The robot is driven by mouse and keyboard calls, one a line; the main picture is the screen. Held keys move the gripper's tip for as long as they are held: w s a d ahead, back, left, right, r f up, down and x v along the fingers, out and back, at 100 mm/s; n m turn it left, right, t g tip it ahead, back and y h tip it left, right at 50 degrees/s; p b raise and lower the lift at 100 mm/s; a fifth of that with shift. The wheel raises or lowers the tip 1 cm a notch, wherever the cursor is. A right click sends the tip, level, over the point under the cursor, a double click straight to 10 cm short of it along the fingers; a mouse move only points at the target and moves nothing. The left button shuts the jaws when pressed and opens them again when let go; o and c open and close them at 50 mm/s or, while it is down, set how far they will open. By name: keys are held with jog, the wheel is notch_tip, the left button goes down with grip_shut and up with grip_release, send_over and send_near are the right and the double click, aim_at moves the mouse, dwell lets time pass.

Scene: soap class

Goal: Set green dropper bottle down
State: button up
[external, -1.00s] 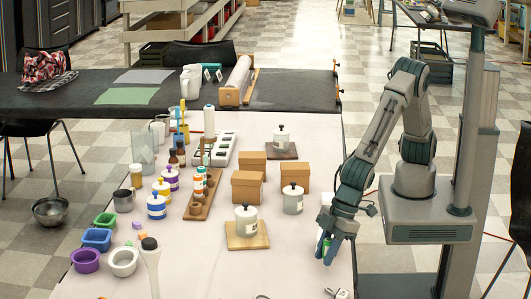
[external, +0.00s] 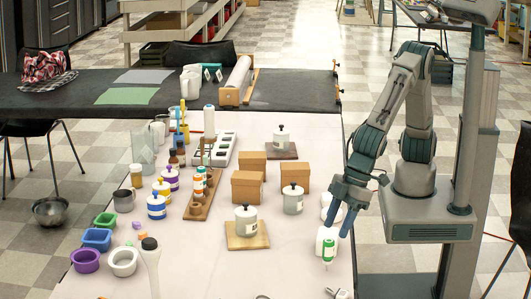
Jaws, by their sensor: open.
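The small green and white dropper bottle (external: 328,250) stands upright near the right edge of the white table (external: 200,270), in front of a white container (external: 325,236). My gripper (external: 338,226) is open and empty, pointing down, just above and slightly behind the bottle, apart from it as far as I can tell. Its fingers hide part of the white container and of another white item (external: 329,202) behind it.
A white lidded jar on a wooden board (external: 262,240) stands to the left. Another jar (external: 292,199) and cardboard boxes (external: 246,187) are behind. Small metal and white items (external: 340,293) lie at the front edge. Bare table lies left of the bottle.

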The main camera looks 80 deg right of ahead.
jog(key=w+d+r+m+h, duration=0.1)
jog(key=w+d+r, duration=0.15)
jog(key=d, duration=0.75)
jog(key=w+d+r+m+g, duration=0.1)
jog(key=w+d+r, duration=0.15)
jog(key=d, duration=0.75)
jog(key=w+d+r+m+h, duration=0.1)
jog(key=w+d+r+m, duration=0.15)
jog(key=d, duration=0.75)
jog(key=s+d+f, duration=0.1)
jog(key=s+d, duration=0.3)
jog(key=d, duration=0.3)
jog(key=s+d+f+m, duration=0.1)
jog(key=s+d, duration=0.3)
jog(key=d, duration=0.3)
jog(key=s+d+f+m, duration=0.1)
jog(key=s+d, duration=0.3)
jog(key=d, duration=0.3)
jog(key=shift+d+f+g, duration=0.35)
jog(key=shift+d+g, duration=0.05)
dwell(2.5)
